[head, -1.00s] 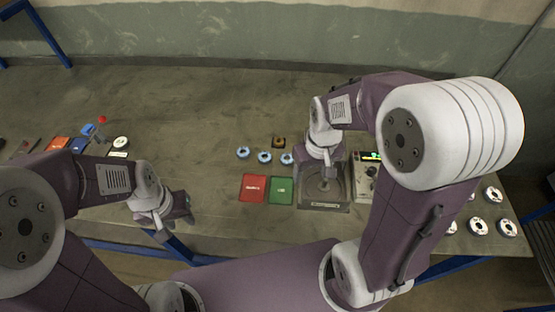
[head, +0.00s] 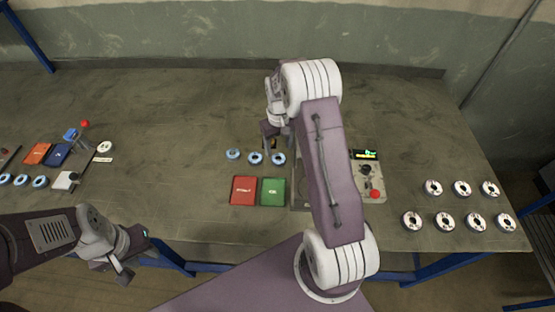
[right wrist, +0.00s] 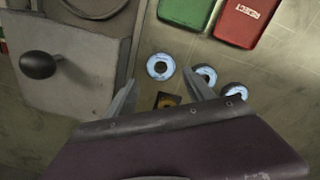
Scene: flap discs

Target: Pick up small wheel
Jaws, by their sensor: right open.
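Three small blue-rimmed wheels lie in a row on the table in the head view: a left one (head: 233,154), a middle one (head: 255,157) and a right one (head: 279,158). In the right wrist view the nearest wheel (right wrist: 160,66) shows between the fingertips, with the other two (right wrist: 206,74) (right wrist: 235,92) to its right. My right gripper (head: 271,132) is open and empty, close to the row; its height above the table is unclear. My left gripper (head: 132,260) is off the table's front edge; its finger gap is unclear.
Red (head: 244,190) and green (head: 273,191) trays lie in front of the wheels. A dark block with an orange middle (right wrist: 168,100) is beside them. A control box (head: 368,180) and several larger discs (head: 433,187) are to the right. The table's back is clear.

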